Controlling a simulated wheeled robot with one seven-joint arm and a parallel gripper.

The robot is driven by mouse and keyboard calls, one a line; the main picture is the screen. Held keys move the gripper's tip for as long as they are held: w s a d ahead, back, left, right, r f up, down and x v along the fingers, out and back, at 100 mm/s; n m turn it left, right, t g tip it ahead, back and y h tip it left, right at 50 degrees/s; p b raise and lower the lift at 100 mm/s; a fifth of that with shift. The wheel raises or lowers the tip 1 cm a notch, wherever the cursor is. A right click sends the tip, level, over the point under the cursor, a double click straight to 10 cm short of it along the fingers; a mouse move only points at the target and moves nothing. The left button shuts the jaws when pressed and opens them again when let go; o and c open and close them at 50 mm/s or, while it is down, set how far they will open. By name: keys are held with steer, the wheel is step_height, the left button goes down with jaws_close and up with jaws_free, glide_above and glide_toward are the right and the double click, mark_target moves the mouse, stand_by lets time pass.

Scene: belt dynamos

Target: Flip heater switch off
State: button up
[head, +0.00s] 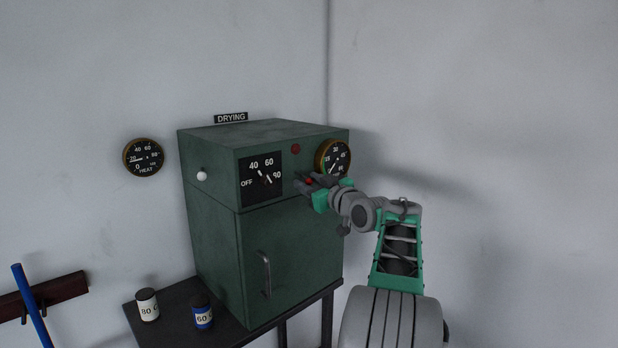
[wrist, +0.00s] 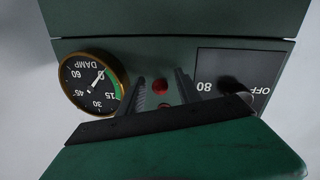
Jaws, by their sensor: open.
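A green drying cabinet (head: 285,235) stands on a dark table in the corner. A red knob-like part (head: 309,181) on its upper front shows at my gripper; I take it for the heater switch. In the wrist view this red part (wrist: 160,86) lies between the two fingers. A second red spot, a round lamp (head: 295,149), sits higher on the panel and shows partly in the wrist view (wrist: 163,104). My gripper (head: 306,184) is open in front of the panel, its fingers (wrist: 161,78) on either side of the red part. Contact cannot be told.
A dial marked OFF, 40, 60, 80 (head: 250,165) is left of my gripper. A brass-rimmed DAMP gauge (head: 333,157) is to its right. A white knob (head: 202,176) is on the cabinet's side. The door handle (head: 266,272) is below. Two small jars (head: 147,305) stand at left.

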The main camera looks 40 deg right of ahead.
steer(key=shift+c, duration=0.3)
jaws_close()
stand_by(0.3)
